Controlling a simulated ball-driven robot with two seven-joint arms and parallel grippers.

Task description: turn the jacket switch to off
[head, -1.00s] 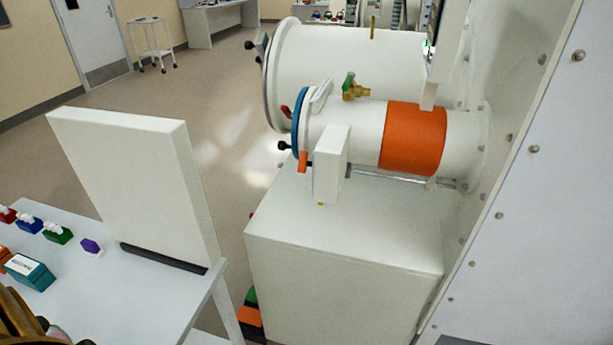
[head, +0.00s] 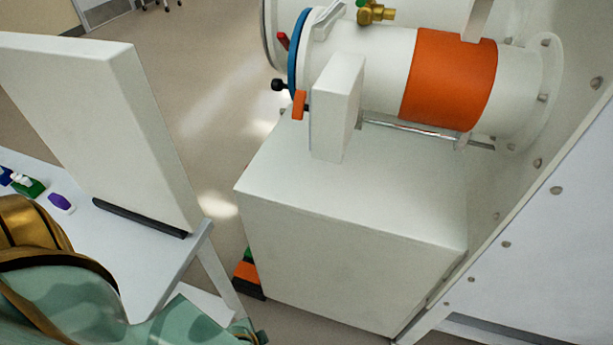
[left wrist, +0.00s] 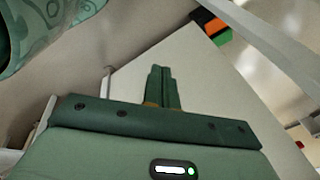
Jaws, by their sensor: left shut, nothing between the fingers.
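An orange lever (head: 299,104) sticks out from the left side of a white box (head: 337,108), which stands in front of the small white cylinder chamber. I take this lever to be the jacket switch; its setting cannot be read. The orange jacket (head: 449,79) wraps the chamber to the right of the box. My left gripper (left wrist: 158,88) is shut and empty in the left wrist view, with a pale surface behind its fingertips. The switch does not show in that view. In the head view my left arm is at the lower left, well below the lever. My right gripper is not in view.
The chamber stands above a large white cabinet (head: 345,220). A white upright panel (head: 105,125) stands on a table (head: 105,255) at the left, with a purple item (head: 61,203) on it. Orange and green blocks (head: 248,275) lie low beside the cabinet. A brass valve (head: 376,13) tops the chamber.

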